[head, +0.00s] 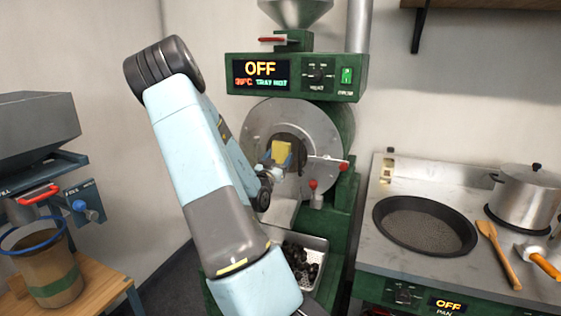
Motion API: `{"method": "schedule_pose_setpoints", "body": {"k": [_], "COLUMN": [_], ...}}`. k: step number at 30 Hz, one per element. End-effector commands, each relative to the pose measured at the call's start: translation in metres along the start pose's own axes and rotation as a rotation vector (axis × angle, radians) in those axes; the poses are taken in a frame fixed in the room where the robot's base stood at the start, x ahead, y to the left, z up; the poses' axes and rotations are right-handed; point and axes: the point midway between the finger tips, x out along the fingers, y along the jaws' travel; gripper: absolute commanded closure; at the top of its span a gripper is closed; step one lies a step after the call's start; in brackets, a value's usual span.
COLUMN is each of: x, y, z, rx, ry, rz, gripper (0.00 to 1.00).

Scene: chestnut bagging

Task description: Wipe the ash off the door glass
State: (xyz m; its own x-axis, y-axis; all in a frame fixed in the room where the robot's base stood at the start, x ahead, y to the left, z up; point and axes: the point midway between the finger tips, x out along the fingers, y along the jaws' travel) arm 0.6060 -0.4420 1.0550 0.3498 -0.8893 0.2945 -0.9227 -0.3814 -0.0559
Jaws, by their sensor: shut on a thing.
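The green roaster has a round grey metal front (262,122) with a dark round door glass (300,142) in its middle. My gripper (279,158) is at the door glass, shut on a yellow sponge-like pad (282,150). The pad overlaps the glass in the head view; I cannot tell if it touches. My arm, gripper and the pad hide much of the glass, and ash on it is too small to make out.
Red-knobbed levers (313,184) stick out at the door's right. A metal tray (316,243) of dark chestnuts sits below. A stove at right bears a perforated pan (425,224), a lidded pot (525,195) and a wooden spoon (497,250). A bag (50,262) stands at left.

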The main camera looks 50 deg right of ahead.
Motion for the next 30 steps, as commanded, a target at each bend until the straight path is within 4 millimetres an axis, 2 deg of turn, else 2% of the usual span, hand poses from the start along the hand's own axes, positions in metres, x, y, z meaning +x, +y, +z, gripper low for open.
{"method": "schedule_pose_setpoints", "body": {"k": [6, 14, 25, 30], "x": [-0.002, -0.001, 0.000, 0.000], "y": [-0.016, -0.023, -0.049, -0.054], "z": [0.001, 0.001, 0.003, 0.003], "rx": [0.000, 0.000, 0.000, 0.000], "ry": [0.000, 0.001, 0.000, 0.000], "rz": [-0.001, -0.001, -0.001, -0.002], "gripper": [0.51, 0.51, 0.51, 0.51]}}
